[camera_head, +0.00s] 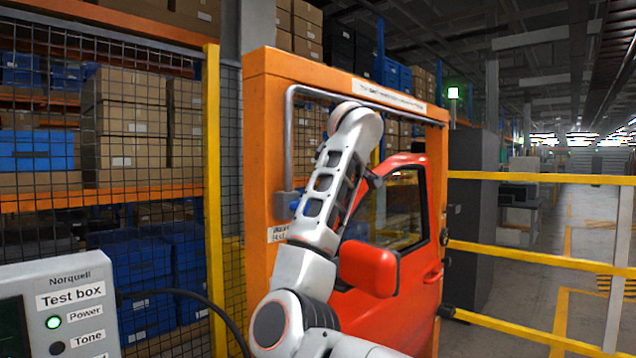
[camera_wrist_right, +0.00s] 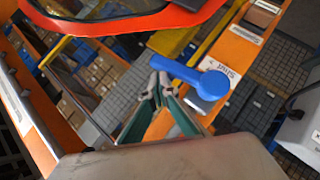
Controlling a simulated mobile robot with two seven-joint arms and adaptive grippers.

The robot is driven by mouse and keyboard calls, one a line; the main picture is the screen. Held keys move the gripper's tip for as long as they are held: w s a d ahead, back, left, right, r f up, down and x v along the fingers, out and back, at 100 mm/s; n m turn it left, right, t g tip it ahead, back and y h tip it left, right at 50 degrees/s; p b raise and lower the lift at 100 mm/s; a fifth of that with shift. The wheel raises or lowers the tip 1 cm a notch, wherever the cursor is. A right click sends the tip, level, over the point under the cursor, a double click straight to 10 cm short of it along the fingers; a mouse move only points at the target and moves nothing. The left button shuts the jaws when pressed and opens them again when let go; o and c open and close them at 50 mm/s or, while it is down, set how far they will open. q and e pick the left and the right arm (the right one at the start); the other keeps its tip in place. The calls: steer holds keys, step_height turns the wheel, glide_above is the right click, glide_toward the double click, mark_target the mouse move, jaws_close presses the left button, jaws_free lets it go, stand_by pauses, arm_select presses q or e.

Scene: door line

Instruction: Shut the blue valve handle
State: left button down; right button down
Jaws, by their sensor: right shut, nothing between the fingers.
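The blue valve handle (camera_wrist_right: 185,72) shows in the right wrist view. It has a round hub at its right end, and its bar runs left and slightly up across the picture. A white label reading SHUT (camera_wrist_right: 222,72) with an arrow is beside the hub on the orange post. My right gripper (camera_wrist_right: 160,84) is shut and empty, its fingertips close below the bar's free end. I cannot tell whether they touch it. In the head view, only a small blue part of the handle (camera_head: 295,205) shows beside my right arm, which hides the rest. My left gripper is not in view.
The orange frame (camera_head: 261,150) holds a red car door (camera_head: 410,300) with a mirror (camera_head: 368,268) close to my arm. A grey pipe (camera_head: 288,140) runs along the frame. A test box (camera_head: 75,310) stands at lower left. Yellow rails (camera_head: 540,256) bound the right side.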

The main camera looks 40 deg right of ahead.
steer(key=shift+d+f+m+y, duration=0.3)
steer(key=shift+d+f+y, duration=0.1)
steer(key=shift+d+f, duration=0.15)
steer(key=shift+f, duration=0.1)
stand_by(0.4)
steer(key=s+r+p, duration=0.1)
steer(key=s+r, duration=0.6)
steer(key=r, duration=0.4)
steer(key=shift+d, duration=0.45)
